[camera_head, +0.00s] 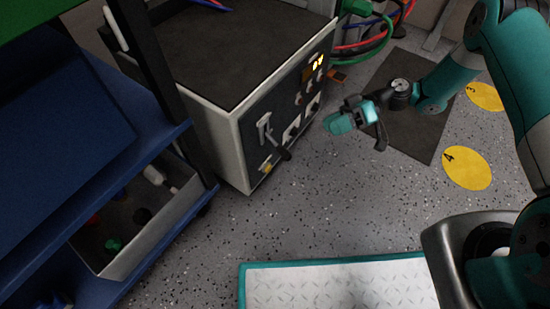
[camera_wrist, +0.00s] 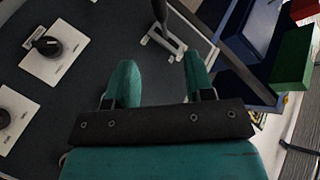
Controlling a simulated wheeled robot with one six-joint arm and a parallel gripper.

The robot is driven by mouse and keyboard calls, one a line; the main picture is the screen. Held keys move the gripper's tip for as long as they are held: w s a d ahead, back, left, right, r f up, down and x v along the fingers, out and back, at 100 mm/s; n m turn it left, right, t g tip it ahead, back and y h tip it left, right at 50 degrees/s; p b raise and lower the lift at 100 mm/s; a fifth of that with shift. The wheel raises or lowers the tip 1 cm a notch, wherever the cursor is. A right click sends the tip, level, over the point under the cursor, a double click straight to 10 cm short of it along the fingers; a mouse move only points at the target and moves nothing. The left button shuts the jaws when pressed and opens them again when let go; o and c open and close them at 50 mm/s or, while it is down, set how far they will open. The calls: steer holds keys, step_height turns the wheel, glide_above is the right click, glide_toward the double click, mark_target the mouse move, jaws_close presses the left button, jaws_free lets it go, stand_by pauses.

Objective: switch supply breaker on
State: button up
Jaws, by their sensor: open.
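The supply unit's front panel (camera_head: 290,107) carries a lever switch (camera_head: 268,134), likely the supply breaker, with a pale bracket and a dark handle slanting down and outward. In the wrist view the lever (camera_wrist: 165,32) stands just beyond the fingertips, near the gap between them, its dark end cut off by the top edge. My gripper (camera_head: 350,118) is to the right of the panel in the head view. Its teal fingers (camera_wrist: 161,76) are apart with nothing between them, and they do not appear to touch the lever. No breaker label is readable.
Rotary knobs on white plates (camera_wrist: 52,50) sit beside the lever. A lit yellow display (camera_head: 318,62) is higher on the panel. A blue shelf cart (camera_head: 60,150) with a grey bin (camera_head: 150,235) stands left. Cables (camera_head: 370,45) run behind.

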mark_target(279, 153)
steer(key=b+x, duration=0.6)
steer(key=x, duration=0.9)
steer(key=shift+s+a+f, duration=0.1)
steer(key=shift+a+f, duration=0.05)
steer(key=shift+s+a, duration=0.15)
steer(key=shift+a, duration=0.35)
jaws_close()
